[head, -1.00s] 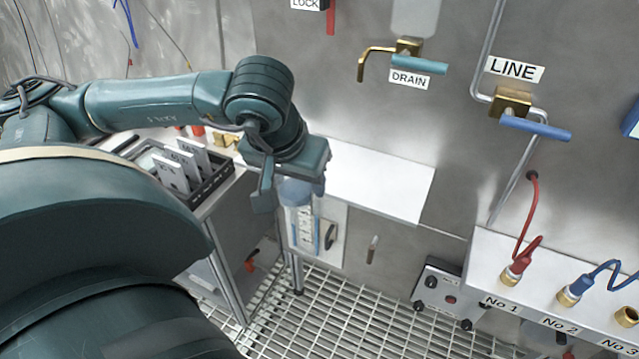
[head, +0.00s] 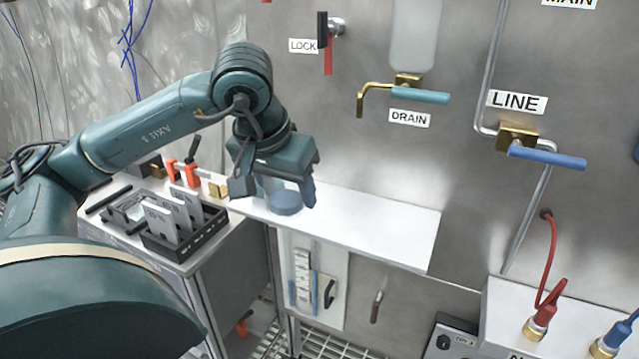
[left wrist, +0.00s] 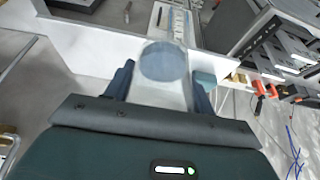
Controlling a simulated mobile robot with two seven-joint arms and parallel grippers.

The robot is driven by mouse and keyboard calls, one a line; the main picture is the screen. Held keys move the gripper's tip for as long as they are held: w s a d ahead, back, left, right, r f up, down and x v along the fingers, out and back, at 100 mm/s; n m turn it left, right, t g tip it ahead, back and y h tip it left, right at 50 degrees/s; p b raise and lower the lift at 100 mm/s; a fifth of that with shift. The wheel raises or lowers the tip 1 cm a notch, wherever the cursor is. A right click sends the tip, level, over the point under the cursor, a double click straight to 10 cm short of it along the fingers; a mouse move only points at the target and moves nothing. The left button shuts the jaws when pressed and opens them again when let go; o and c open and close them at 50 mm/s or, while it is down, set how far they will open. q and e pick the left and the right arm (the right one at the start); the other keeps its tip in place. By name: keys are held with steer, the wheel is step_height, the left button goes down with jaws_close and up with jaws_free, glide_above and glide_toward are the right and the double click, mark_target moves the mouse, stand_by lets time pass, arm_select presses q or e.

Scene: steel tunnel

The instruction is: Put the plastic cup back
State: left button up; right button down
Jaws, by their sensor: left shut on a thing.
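The plastic cup (head: 287,204) is clear, with a blue-grey round patch at its lower end. My left gripper (head: 275,190) is shut on it, one finger on each side. In the left wrist view the cup (left wrist: 163,64) shows between the two fingers of the left gripper (left wrist: 162,85); its clear wall is hard to make out. In the head view the cup is seen against the left part of the white wall shelf (head: 385,225). I cannot tell whether it touches the shelf. My right gripper is not in view.
A black rack with white plates (head: 185,240) stands on the side table at left, near red-handled items (head: 190,172). The drain valve handle (head: 420,96) and line valve handle (head: 547,158) stick out from the wall. The shelf's right part is bare.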

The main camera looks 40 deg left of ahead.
arm_select(q)
steer(key=p, duration=0.2)
glide_toward(323, 203)
steer(key=shift+w+a+f+b, duration=0.1)
steer(key=shift+w+f+b, duration=0.1)
steer(key=shift+w, duration=0.2)
steer(key=shift+w+a+f+b, duration=0.1)
steer(key=shift+w+f+b, duration=0.1)
steer(key=shift+w, duration=0.25)
step_height(323, 203, down, 4)
steer(key=shift+r, duration=0.2)
steer(key=shift+w+f, duration=0.15)
steer(key=shift+f, duration=0.35)
steer(key=shift+f, duration=0.2)
steer(key=o, duration=1)
steer(key=shift+o, duration=0.2)
